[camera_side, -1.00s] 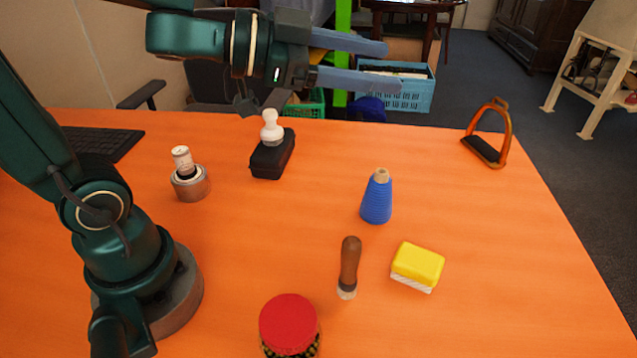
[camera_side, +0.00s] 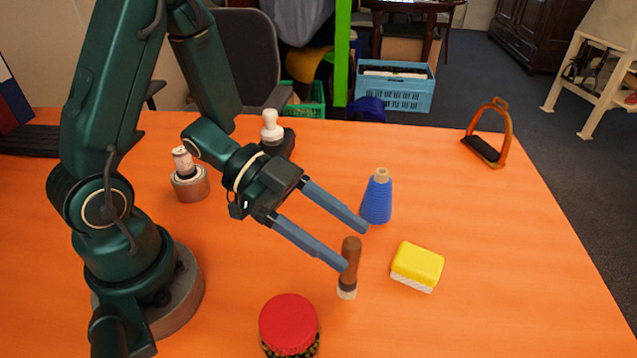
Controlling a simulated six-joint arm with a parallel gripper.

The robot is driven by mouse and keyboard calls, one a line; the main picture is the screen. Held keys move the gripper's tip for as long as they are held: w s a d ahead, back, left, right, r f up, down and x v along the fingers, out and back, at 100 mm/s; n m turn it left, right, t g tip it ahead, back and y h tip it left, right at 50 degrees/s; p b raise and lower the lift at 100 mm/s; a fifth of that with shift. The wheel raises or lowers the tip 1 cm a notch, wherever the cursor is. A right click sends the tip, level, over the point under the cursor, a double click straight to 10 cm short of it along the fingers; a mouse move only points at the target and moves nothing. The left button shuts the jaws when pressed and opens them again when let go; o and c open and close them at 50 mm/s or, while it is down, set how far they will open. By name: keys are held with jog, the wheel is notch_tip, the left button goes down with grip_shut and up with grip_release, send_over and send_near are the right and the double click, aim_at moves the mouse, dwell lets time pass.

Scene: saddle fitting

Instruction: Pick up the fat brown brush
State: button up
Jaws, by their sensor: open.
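The fat brown brush (camera_side: 350,263) stands upright on the orange table, its brown handle up and its pale bristle end down. My gripper (camera_side: 356,247) is open, with its two blue-grey fingers pointing right and downward. The nearer finger's tip overlaps the left edge of the brush handle in the picture. The farther finger's tip ends up and right of the brush top, by the blue cone. Whether the near finger touches the brush, I cannot tell. Nothing is held between the fingers.
A blue thread cone (camera_side: 376,200) stands just behind the brush, and a yellow sponge block (camera_side: 417,264) lies to its right. A red-lidded jar (camera_side: 288,324) is at the front left. A stirrup (camera_side: 490,135) stands at the back right. The right of the table is clear.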

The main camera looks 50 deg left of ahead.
aim_at(349, 269)
jog(key=shift+d+f, duration=0.1)
jog(key=shift+f, duration=1.4)
jog(key=shift+x, duration=2.45)
grip_shut()
